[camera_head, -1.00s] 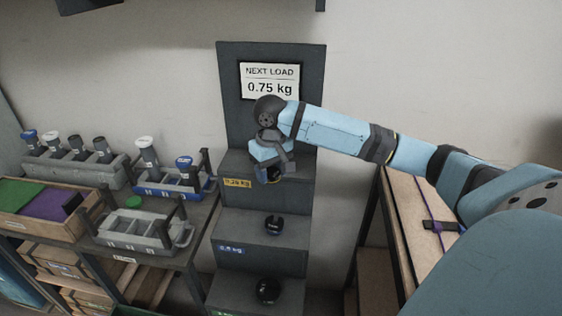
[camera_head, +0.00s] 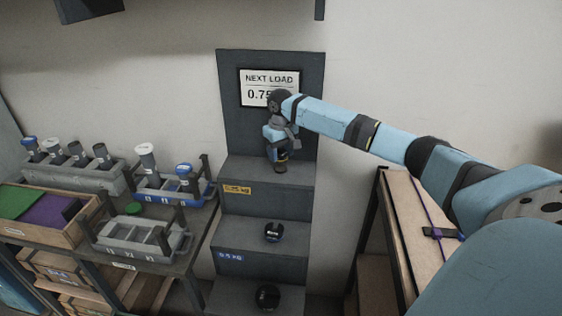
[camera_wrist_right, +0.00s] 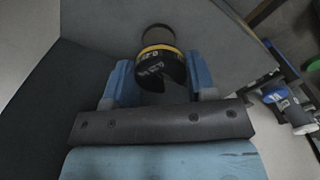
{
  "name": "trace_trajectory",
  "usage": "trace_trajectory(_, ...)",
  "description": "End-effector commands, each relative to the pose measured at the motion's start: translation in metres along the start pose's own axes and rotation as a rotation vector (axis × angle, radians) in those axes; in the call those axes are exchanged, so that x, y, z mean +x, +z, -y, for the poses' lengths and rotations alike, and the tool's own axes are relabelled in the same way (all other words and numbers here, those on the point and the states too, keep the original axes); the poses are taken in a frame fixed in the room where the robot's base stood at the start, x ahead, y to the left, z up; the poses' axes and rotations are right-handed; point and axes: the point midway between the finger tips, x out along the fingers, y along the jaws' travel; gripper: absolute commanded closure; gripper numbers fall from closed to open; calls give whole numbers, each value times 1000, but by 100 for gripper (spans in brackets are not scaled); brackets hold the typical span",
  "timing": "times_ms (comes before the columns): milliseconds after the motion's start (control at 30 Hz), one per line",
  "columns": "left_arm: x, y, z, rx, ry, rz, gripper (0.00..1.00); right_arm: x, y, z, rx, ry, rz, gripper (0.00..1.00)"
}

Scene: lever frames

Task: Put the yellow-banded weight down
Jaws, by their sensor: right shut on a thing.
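The yellow-banded weight (camera_wrist_right: 155,68) is a black slotted disc with a yellow stripe, held between the blue fingers of my right gripper (camera_wrist_right: 160,84). In the head view the weight (camera_head: 280,166) shows small and dark below my right gripper (camera_head: 281,152), at the top step (camera_head: 240,170) of the grey stand. This step has a yellow label reading about .25 kg. I cannot tell whether the weight touches the step. A dark round patch (camera_wrist_right: 157,35) shows just beyond the weight in the wrist view. My left gripper is not in view.
Black weights sit on the middle step (camera_head: 273,231) and lower step (camera_head: 267,297). A sign (camera_head: 258,78) on the stand's back panel (camera_head: 232,125) is partly covered by my right wrist. Racks and a crate (camera_head: 80,235) fill the left bench. A wooden bench (camera_head: 405,225) stands right.

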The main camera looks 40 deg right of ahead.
Motion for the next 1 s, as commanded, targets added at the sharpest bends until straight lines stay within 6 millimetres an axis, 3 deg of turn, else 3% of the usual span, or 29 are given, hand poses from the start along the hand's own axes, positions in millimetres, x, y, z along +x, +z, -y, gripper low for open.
trace_trajectory(200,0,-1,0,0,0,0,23,32,-1,-1,0,1,1,80)
trace_trajectory(633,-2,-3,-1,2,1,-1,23,39,-2,-2,-1,0,1,80)
trace_trajectory(667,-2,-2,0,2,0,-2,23,40,-2,-2,-1,1,1,42)
trace_trajectory(733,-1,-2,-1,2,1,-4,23,40,-2,-2,-1,1,1,26)
trace_trajectory(1000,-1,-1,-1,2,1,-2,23,40,-2,-2,-1,1,1,23)
